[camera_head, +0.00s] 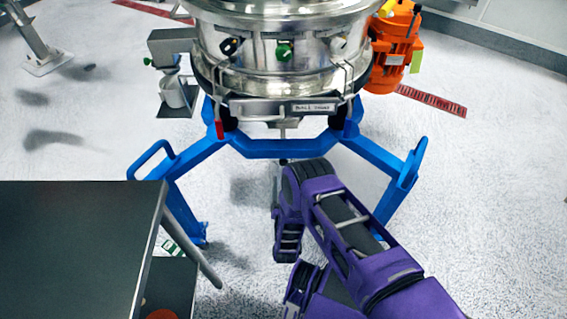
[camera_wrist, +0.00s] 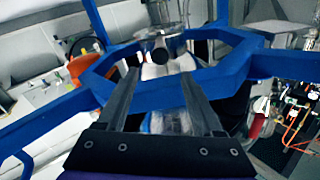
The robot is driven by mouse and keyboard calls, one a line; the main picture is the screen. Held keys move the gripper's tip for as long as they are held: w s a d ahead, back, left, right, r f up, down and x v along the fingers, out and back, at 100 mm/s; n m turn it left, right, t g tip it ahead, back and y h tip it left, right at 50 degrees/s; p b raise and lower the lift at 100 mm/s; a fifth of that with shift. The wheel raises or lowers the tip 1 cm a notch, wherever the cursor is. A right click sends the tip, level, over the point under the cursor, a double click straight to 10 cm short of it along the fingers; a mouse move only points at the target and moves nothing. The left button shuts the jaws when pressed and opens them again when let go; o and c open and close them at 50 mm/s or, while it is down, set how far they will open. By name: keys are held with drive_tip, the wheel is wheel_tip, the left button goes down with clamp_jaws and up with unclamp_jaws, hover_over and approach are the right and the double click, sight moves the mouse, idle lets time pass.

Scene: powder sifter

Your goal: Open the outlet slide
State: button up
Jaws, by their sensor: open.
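The powder sifter (camera_head: 285,65) is a round, shiny steel drum on a blue frame (camera_head: 275,148). At its lower front is a flat metal outlet part (camera_head: 262,107) with a small white label; I take this to be the outlet slide, but cannot tell whether it is open or shut. A short stem (camera_head: 282,128) hangs below it. My gripper (camera_wrist: 160,75) is open and empty in the wrist view, its two dark fingers apart below the blue frame. Beyond the fingertips a steel part with a dark round spot (camera_wrist: 160,52) shows through the frame. In the head view my purple arm hides most of the hand.
The blue frame's legs spread to both sides of my arm. An orange motor (camera_head: 396,50) sits at the right of the drum, and a white cup (camera_head: 176,91) at the left. A dark table (camera_head: 75,250) fills the lower left. The floor at right is clear.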

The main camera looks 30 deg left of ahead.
sight(284, 162)
drive_tip(key=b+x, duration=0.1)
drive_tip(key=x, duration=0.8)
drive_tip(key=shift+w+a+b, duration=0.15)
drive_tip(key=shift+w+b, duration=0.15)
drive_tip(key=shift+w, duration=0.05)
drive_tip(key=shift+c, duration=0.3)
clamp_jaws()
idle(0.5)
